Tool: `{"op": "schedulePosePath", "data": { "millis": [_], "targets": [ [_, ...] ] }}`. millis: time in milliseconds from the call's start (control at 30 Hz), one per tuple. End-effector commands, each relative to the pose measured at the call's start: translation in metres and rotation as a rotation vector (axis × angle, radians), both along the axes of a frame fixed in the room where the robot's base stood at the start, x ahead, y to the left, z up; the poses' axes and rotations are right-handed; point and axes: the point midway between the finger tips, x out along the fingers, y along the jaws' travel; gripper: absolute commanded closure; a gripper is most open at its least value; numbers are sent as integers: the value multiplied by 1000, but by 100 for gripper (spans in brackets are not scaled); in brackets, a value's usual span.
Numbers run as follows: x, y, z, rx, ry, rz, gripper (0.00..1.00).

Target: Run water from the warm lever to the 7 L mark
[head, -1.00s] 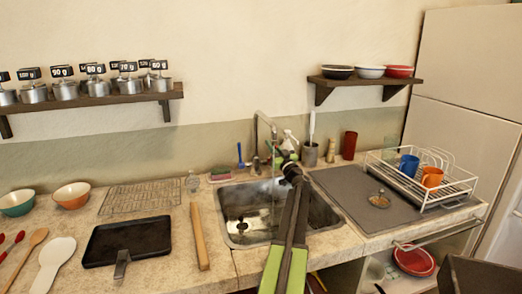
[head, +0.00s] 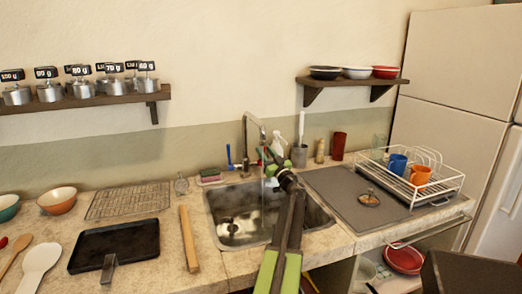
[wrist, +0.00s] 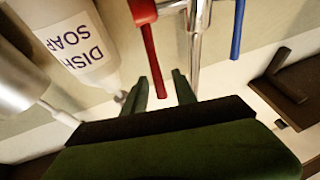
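The faucet (head: 246,130) stands behind the sink (head: 231,232). A thin pale stream (head: 263,188) seems to fall into the sink, partly behind my arm. In the wrist view, a red lever (wrist: 150,45) and a blue lever (wrist: 237,30) hang on either side of the chrome faucet post (wrist: 195,45). My gripper (wrist: 160,88) is open; its two green fingers are apart, with the red lever's tip showing between them. I cannot tell whether they touch it. In the head view, my gripper (head: 270,164) is small and partly hidden beside the faucet. No litre mark is readable.
A dish soap bottle (wrist: 75,42) stands close to my gripper; it also shows in the head view (head: 277,145). A grey utensil cup (head: 299,156) is to its right.

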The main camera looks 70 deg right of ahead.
Motion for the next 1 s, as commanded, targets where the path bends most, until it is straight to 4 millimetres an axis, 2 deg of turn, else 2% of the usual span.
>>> {"op": "schedulePosePath", "data": {
  "millis": [33,100,300,500,867,1000],
  "targets": [
    [-12,12,-12,1,-1,-3,67],
    [-29,26,-5,0,-1,-3,67],
    [-72,58,-5,0,0,-3,67],
    [-98,77,-5,1,-1,-2,67],
    [-104,81,-5,1,-1,0,67],
    [-104,81,4,1,-1,0,84]
  ]
}}
